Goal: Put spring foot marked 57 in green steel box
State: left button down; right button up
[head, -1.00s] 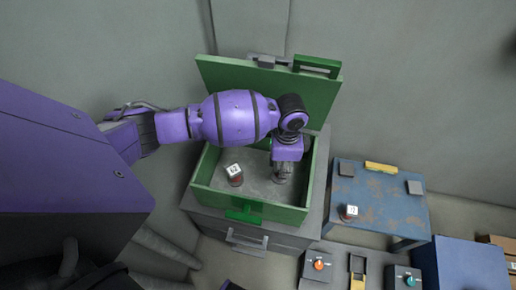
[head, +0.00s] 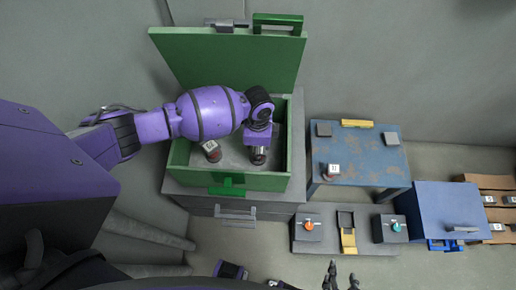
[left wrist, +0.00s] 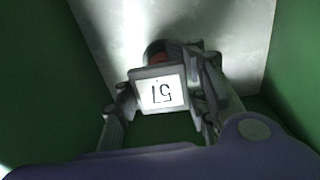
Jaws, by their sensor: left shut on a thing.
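The green steel box (head: 240,181) stands with its lid (head: 225,62) open, on a grey cabinet. My left gripper (head: 258,157) reaches down inside it at the right. In the left wrist view the gripper (left wrist: 165,95) is shut on the spring foot marked 57 (left wrist: 160,92), whose white label reads upside down. I cannot tell if the foot touches the box floor. Another spring foot (head: 211,151) with a white label stands in the box to the left, its number too small to read. My right gripper (head: 341,280) is at the bottom edge, fingers apart and empty.
A worn blue table (head: 365,165) at the right bears another labelled foot (head: 332,171). In front are control panels with an orange knob (head: 308,225) and a teal knob (head: 396,227). A blue case (head: 440,205) and brown trays (head: 490,185) with labelled parts are further right.

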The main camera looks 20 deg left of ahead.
pick_arm(q)
jog(key=shift+f, duration=0.15)
jog(key=c, duration=1.1)
grip_release()
jog(key=r, duration=0.3)
jog(key=r+p, duration=0.1)
jog(key=r, duration=0.6)
jog(key=shift+w+a+r+p, duration=0.1)
jog(key=shift+w+r+p, duration=0.2)
jog(key=shift+w+r, duration=0.1)
jog(key=shift+r, duration=0.7)
